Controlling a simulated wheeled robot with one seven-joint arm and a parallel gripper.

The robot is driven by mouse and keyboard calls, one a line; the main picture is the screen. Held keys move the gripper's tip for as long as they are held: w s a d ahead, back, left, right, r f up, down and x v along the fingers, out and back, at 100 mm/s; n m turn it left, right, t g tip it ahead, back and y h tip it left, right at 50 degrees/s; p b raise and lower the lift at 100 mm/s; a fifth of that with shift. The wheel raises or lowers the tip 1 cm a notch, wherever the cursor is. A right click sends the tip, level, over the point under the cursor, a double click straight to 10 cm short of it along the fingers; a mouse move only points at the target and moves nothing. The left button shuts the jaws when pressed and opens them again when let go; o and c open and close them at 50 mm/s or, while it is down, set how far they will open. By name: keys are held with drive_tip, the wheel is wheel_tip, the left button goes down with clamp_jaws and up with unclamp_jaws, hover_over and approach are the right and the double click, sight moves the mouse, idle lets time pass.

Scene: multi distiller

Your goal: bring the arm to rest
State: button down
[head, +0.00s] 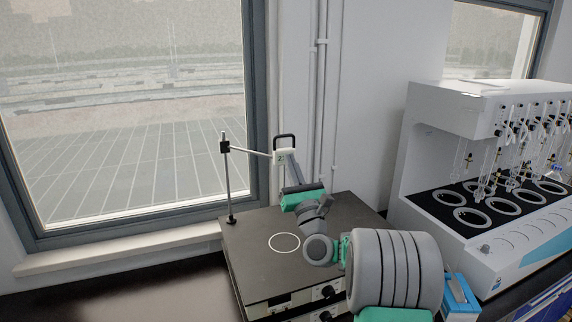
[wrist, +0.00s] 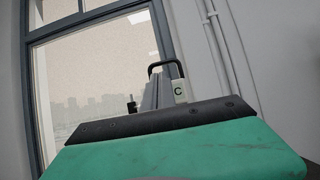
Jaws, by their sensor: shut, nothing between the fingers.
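My gripper (head: 294,170) is at the end of my bent grey and teal arm, above the back of a dark-topped heating plate (head: 262,228). Its narrow grey fingers point up and away from me. They also show in the wrist view (wrist: 157,92), beyond the teal gripper body, close together with nothing seen between them. A small white box with a black loop handle (head: 281,156) appears right behind the fingertips. I cannot tell whether they touch it.
A thin metal stand (head: 228,180) rises at the plate's left side, with a rod reaching to the white box. A large white distiller (head: 450,130) with glassware and ring openings stands at right. A window (head: 125,110) is behind. The dark bench (head: 150,285) at left is clear.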

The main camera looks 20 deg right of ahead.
drive_tip(key=s+a+f+n+g+y+b, duration=0.1)
drive_tip(key=s+a+f+n+g+y, duration=0.25)
drive_tip(key=a+f+n+g, duration=0.55)
drive_tip(key=s+a+f+n+g+y+b, duration=0.1)
drive_tip(key=s+a+f+n+g+y, duration=0.3)
drive_tip(key=a+n, duration=0.9)
drive_tip(key=s+d+f+n+g+h, duration=0.2)
drive_tip(key=s+f+n, duration=0.2)
drive_tip(key=s, duration=0.4)
drive_tip(key=s+d+f+n+g+h, duration=0.2)
drive_tip(key=s+f+n, duration=0.3)
drive_tip(key=s, duration=0.3)
drive_tip(key=s+d+f+n+g+h, duration=0.3)
drive_tip(key=s+f+n, duration=0.1)
drive_tip(key=s, duration=0.5)
drive_tip(key=shift+d+f+n+g, duration=0.2)
drive_tip(key=shift+d+n+g, duration=0.2)
drive_tip(key=shift+n, duration=0.4)
